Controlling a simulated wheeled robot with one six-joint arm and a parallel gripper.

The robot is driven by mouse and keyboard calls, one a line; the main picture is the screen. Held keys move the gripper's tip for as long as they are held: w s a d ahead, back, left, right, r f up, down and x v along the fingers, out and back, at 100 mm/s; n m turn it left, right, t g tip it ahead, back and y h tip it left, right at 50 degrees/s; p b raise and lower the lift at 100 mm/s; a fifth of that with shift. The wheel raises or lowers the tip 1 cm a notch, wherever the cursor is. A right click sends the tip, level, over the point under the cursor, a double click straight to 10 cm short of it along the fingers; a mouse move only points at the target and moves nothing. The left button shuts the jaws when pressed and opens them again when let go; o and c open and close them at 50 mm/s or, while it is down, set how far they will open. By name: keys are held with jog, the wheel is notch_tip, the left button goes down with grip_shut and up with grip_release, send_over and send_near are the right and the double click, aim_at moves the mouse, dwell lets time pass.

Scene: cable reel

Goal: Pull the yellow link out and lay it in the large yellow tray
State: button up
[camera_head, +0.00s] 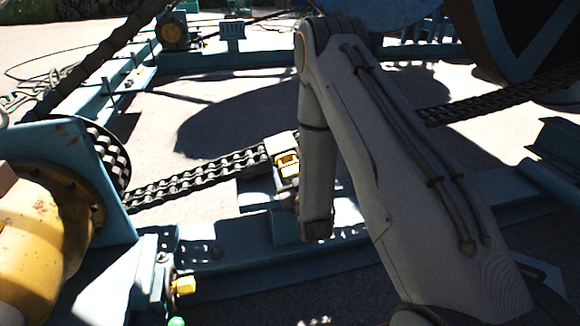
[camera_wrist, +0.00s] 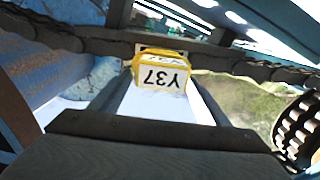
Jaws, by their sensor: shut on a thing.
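In the head view the yellow link (camera_head: 287,164) shows at the end of the visible left stretch of black chain (camera_head: 195,180), just left of my forearm. My forearm hides what lies behind it. I see no large yellow tray in either view.
A blue steel frame (camera_head: 240,262) runs along the front. A rusty yellow drum (camera_head: 38,235) stands at left, and a small yellow block (camera_head: 183,285) sits on the frame. A large blue-and-black reel (camera_head: 520,40) is at upper right. Pale open ground lies behind the chain.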

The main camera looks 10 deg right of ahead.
jog(key=s+p, duration=0.2)
jog(key=s, duration=0.4)
dwell(0.9)
jog(key=shift+s, duration=0.1)
jog(key=shift+r+p, duration=0.2)
jog(key=shift+p, duration=0.1)
jog(key=shift+r+p, duration=3.45)
jog(key=shift+r, duration=0.95)
jog(key=s+r+p, duration=0.5)
jog(key=s+p, duration=0.4)
jog(key=shift+r, duration=0.15)
